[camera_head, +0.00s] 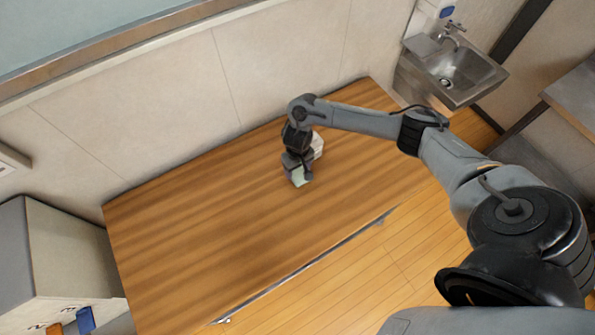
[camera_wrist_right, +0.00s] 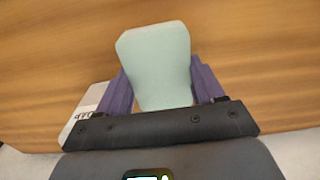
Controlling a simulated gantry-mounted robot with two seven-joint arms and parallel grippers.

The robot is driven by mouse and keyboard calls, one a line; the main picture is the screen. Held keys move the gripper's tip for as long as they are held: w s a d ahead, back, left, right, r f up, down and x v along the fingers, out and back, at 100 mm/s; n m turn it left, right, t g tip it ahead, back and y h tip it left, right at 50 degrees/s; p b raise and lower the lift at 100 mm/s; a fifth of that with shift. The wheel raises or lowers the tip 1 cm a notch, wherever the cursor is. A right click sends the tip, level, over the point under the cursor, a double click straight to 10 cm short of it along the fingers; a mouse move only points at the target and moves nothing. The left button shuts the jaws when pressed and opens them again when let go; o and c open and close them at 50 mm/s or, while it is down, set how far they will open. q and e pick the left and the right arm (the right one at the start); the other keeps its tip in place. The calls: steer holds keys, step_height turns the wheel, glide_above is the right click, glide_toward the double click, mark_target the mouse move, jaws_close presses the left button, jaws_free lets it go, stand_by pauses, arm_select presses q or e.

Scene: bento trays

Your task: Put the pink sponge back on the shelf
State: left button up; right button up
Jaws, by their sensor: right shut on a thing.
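My right gripper (camera_head: 299,174) is low over the wooden table. Its purple fingers show in the right wrist view (camera_wrist_right: 162,86), one on each side of a pale mint-green block (camera_wrist_right: 158,55), and are shut on it. The green block also shows in the head view (camera_head: 300,177), partly hidden by the gripper. Whether it touches the table I cannot tell. No pink sponge shows in either view. I cannot make out a shelf for certain. My left gripper is not in view.
A white box-like object (camera_head: 317,145) with dark print stands close behind the gripper, partly hidden. The rest of the wooden table (camera_head: 200,240) is clear. A metal sink (camera_head: 455,75) is at the upper right. A grey cabinet (camera_head: 60,255) with blue and orange items is at the lower left.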

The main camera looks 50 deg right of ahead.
step_height(320, 180, down, 2)
steer(key=shift+f, duration=0.1)
steer(key=shift+f, duration=0.15)
steer(key=o, duration=1)
